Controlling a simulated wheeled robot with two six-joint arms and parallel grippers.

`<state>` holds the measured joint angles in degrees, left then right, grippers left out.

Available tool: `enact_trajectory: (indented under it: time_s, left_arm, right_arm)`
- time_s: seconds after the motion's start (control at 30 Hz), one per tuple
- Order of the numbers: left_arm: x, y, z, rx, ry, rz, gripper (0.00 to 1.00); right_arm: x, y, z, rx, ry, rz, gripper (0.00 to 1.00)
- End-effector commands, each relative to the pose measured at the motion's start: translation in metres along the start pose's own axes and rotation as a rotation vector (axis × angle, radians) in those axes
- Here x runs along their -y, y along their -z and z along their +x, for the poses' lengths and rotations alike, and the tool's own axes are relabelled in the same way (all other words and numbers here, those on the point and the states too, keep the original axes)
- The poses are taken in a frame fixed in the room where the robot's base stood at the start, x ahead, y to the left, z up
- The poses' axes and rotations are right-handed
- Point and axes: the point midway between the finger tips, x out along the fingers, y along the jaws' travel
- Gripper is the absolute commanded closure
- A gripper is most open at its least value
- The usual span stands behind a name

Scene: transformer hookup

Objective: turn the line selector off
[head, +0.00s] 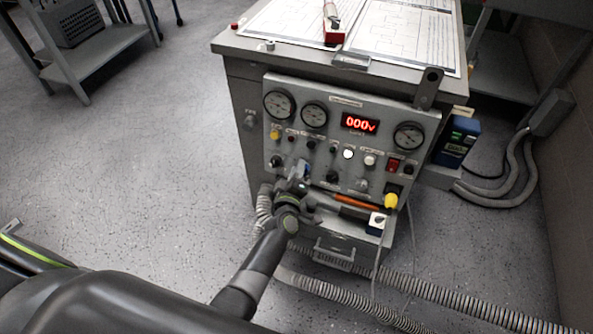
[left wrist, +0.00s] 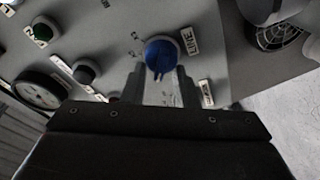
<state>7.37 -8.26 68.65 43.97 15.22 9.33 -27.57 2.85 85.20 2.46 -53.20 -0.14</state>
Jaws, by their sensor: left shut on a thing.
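The line selector is a round blue knob (left wrist: 161,54) on the grey control panel (head: 335,98), with a label reading "LINE" beside it in the left wrist view. My left gripper (head: 299,180) is at the lower left of the panel, and its fingers (left wrist: 160,78) are shut on the knob, one on each side. In the head view the gripper mostly covers the knob. A second label by the knob is too small to read. The red display (head: 360,123) shows "000v". My right gripper is not in view.
Gauges, small knobs and a red switch (head: 393,165) crowd the panel around my gripper. A yellow knob (head: 391,201) and an orange-handled tool (head: 356,203) are to the right. Ribbed hoses (head: 345,302) run along the floor. The floor to the left is open.

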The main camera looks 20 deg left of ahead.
Motion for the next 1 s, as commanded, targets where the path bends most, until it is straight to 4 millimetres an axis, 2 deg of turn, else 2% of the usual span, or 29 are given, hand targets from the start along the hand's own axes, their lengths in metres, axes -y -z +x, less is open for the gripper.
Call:
enact_trajectory:
  time_s: [0.03, 0.73, 0.77, 0.9, 1.0]
  left_arm:
    - [0.0013, -0.0043, -0.0011, 0.011, 0.005, -0.003, 0.96]
    - [0.0018, -0.0051, -0.0015, 0.012, 0.007, -0.004, 0.96]
    - [0.0018, -0.0052, -0.0015, 0.012, 0.007, -0.004, 0.72]
    - [0.0015, -0.0040, -0.0012, 0.009, 0.005, -0.002, 0.54]
    - [0.0011, -0.0029, -0.0009, 0.007, 0.004, -0.002, 0.52]
  right_arm:
    - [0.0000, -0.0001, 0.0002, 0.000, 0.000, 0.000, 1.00]
    - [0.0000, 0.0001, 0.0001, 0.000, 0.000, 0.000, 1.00]
    - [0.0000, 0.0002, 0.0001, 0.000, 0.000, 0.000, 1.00]
    - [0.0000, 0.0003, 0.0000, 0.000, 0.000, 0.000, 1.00]
    - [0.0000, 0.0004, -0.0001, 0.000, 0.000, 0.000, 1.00]
